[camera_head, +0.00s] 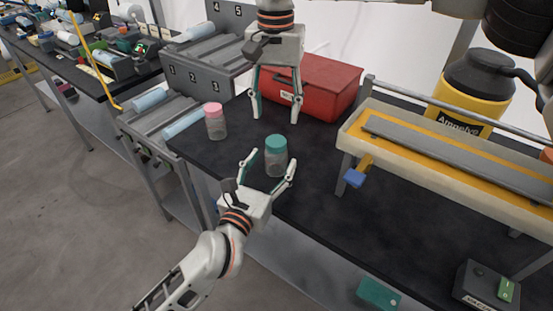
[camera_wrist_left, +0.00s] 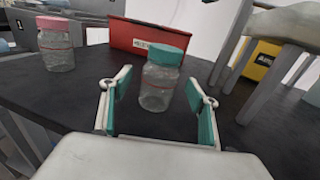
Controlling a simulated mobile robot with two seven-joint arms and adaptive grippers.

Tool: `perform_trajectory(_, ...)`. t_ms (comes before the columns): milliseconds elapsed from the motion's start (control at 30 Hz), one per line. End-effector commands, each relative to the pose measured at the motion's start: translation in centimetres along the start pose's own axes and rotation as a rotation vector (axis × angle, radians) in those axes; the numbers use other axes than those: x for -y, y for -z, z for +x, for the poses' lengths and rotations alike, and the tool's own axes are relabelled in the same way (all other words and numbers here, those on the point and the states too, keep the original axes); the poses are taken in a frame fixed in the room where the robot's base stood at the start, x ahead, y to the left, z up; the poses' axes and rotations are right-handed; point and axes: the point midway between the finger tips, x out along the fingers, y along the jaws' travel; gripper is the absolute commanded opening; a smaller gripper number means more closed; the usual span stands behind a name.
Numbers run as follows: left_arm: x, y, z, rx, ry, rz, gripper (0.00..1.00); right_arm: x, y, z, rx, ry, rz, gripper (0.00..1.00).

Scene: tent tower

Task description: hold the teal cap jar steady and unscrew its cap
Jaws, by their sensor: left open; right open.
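The teal cap jar (camera_head: 276,162) is a clear jar standing upright on the dark table, its teal cap (camera_head: 276,143) on top. My left gripper (camera_head: 268,165) is open, low and in front of the jar, with its fingers pointing toward it. In the left wrist view the jar (camera_wrist_left: 157,88) stands ahead, between the two open fingers, and I cannot tell whether either finger touches it. My right gripper (camera_head: 275,116) is open and empty, pointing down above and behind the jar, apart from the cap.
A pink-capped jar (camera_head: 215,122) stands to the left, also in the left wrist view (camera_wrist_left: 55,45). A red box (camera_head: 325,85) is behind. A raised yellow and cream rack (camera_head: 450,150) with a blue piece (camera_head: 354,178) is at the right.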

Motion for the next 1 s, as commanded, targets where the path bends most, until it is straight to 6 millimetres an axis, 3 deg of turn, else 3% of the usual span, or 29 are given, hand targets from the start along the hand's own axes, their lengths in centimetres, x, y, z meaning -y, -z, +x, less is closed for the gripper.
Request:
perform_trajectory(200,0.0,0.0,2.3,0.001,0.000,0.001,0.60,0.0,0.0,0.0,0.000,0.000,0.000,0.48)
perform_trajectory(567,0.0,0.0,2.7,0.000,0.000,0.002,0.60,0.0,0.0,0.0,0.000,0.000,0.000,0.48)
perform_trajectory(800,0.0,0.0,2.7,0.000,0.000,0.002,0.01,0.0,0.0,0.0,0.000,0.000,0.000,0.48)
perform_trajectory(1000,0.0,0.0,2.7,0.000,0.000,0.002,0.00,0.0,0.0,0.0,0.001,0.000,0.042,0.48)
